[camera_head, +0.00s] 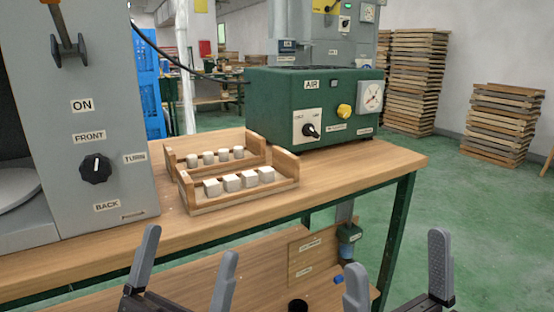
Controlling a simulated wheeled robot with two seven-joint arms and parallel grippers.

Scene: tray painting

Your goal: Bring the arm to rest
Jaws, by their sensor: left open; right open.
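My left gripper (184,268) is in the lower left of the head view, with its two grey fingers apart and nothing between them. My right gripper (398,270) is at the lower right, also open and empty. Both grippers are in front of the wooden workbench (350,178) and touch nothing that I can see. Most of both arms is out of view.
Two wooden trays (235,197) with several small white blocks stand on the bench. A grey machine with a black knob (95,168) is at left; a green AIR box (275,95) is behind. A lower shelf (250,275) lies below.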

